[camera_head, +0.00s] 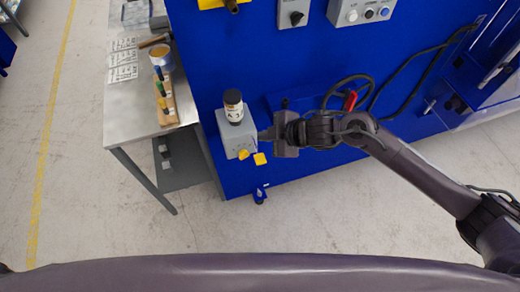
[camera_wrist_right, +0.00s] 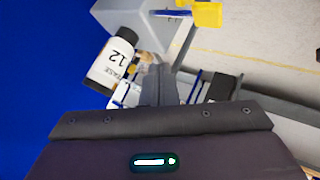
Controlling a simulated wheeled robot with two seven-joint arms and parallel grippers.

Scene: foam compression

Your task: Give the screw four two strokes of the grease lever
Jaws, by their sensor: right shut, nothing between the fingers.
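A grey box (camera_head: 238,135) is fixed to the front of the blue machine, with a bottle (camera_head: 233,107) standing on it. A yellow tab (camera_head: 260,159), which looks like the lever end, sticks out at the box's lower right; a yellow piece also shows in the right wrist view (camera_wrist_right: 207,14). My right gripper (camera_head: 266,134) is shut and empty, just right of the box and above the yellow tab. Contact cannot be told. My left gripper is out of view.
The blue machine (camera_head: 280,65) carries a control box with buttons (camera_head: 360,12), a black handwheel with a red handle (camera_head: 350,100) and black cables. A grey table (camera_head: 125,110) at left holds a tape roll (camera_head: 162,58) and a wooden rack. The floor in front is clear.

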